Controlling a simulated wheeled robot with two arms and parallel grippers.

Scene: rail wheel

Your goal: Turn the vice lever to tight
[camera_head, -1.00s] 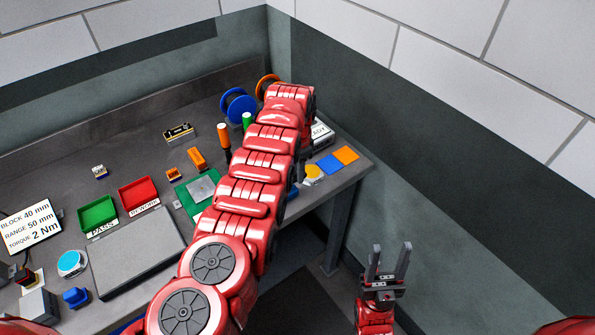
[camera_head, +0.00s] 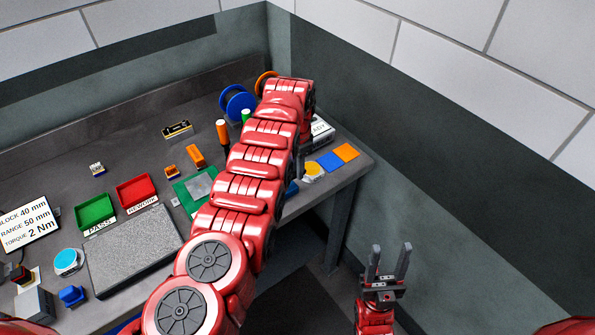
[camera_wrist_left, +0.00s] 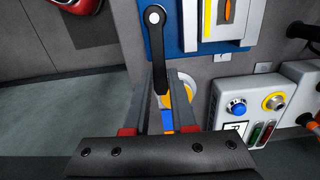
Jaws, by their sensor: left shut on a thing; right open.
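In the left wrist view, the black vice lever (camera_wrist_left: 157,50) runs from a round pivot at the top down between my fingers. The blue body of the vice (camera_wrist_left: 170,45) shows behind it. My left gripper (camera_wrist_left: 160,102) is shut on the lever's lower end, with one grey finger on each side. In the head view, my left arm hides most of the vice and the lever. My right gripper (camera_head: 388,262) is open and empty, with its fingers pointing up, off the bench to the right.
The bench (camera_head: 140,110) holds a green tray (camera_head: 95,212), a red tray (camera_head: 137,192), a grey plate (camera_head: 130,250) and blue and orange squares (camera_head: 338,157). In the left wrist view, a control box (camera_wrist_left: 245,105) with knobs sits to the right. Open floor lies beyond the bench's edge.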

